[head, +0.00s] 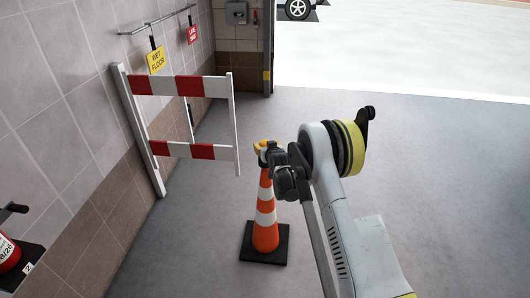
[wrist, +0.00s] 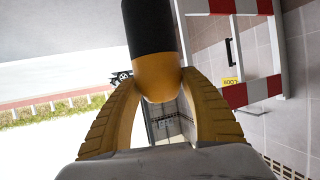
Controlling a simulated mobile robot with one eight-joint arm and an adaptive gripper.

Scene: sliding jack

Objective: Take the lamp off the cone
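The orange and white cone (head: 265,215) stands upright on its dark square base, right of the barrier. My gripper (head: 263,152) is at the cone's top, reaching in from the right. In the wrist view, the lamp (wrist: 154,50) is a black cylinder with an amber end. My yellow fingers (wrist: 158,85) curve in on both sides of the amber part, with no clear gap, so they look shut on it. In the head view, the fingers and wrist largely hide the lamp. I cannot tell whether it still touches the cone.
A red and white barrier (head: 175,151) stands by the tiled wall at the left. Yellow and red signs (head: 156,61) hang from a rail behind it. A fire extinguisher (head: 8,251) is at the lower left. The floor right of the cone is clear.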

